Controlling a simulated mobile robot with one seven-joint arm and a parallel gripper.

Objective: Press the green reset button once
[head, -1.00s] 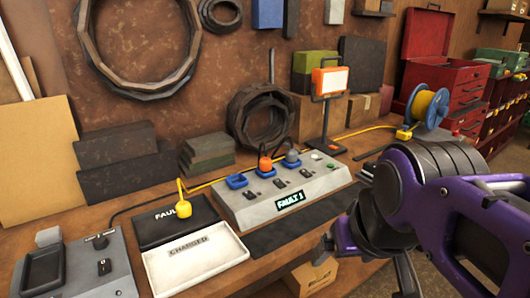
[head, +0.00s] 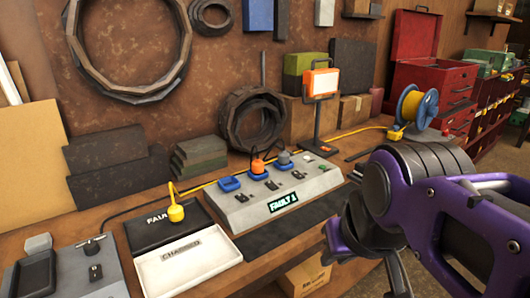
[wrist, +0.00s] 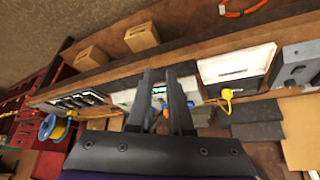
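The grey charger box (head: 235,215) stands on the bench, its lit display (head: 282,201) reading FAULT 1. An orange plug (head: 257,166) and a grey plug (head: 283,158) sit in blue sockets on it; another blue socket is empty. My arm is right of the box in the head view.
A yellow plug (head: 176,211) stands on the black FAULT tray (head: 150,238), beside the white CHARGED tray (head: 190,275). An orange work lamp (head: 320,84) and a yellow cable reel (head: 418,107) stand behind. A dark strip (head: 290,233) lies before the box.

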